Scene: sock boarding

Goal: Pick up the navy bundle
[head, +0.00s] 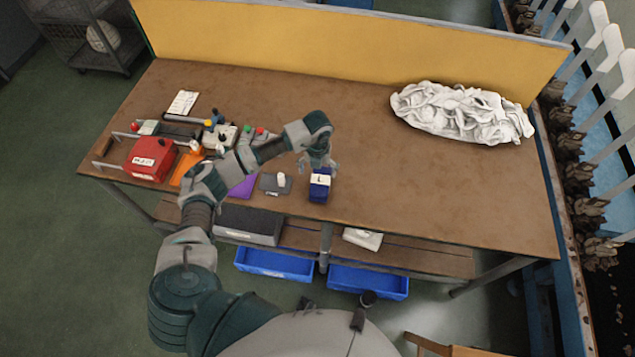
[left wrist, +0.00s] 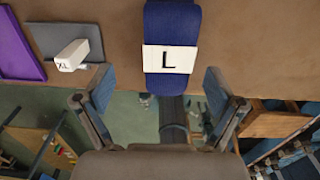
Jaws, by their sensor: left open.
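The navy bundle (head: 319,192) lies near the front edge of the brown table, wrapped by a white band marked L. In the left wrist view the navy bundle (left wrist: 172,20) is upright in the picture, its lower end at the table edge. My left gripper (head: 319,165) is just above and behind the bundle in the head view. In the left wrist view its open fingers (left wrist: 158,90) stand on either side of the bundle's lower end, with clear gaps and nothing held. My right gripper is not in view.
A grey tray (head: 268,183) with a white XL block (head: 281,180) and a purple tray (head: 243,187) lie left of the bundle. A red box (head: 151,159) is further left. A white cloth heap (head: 462,113) lies at the back right. The table's middle right is clear.

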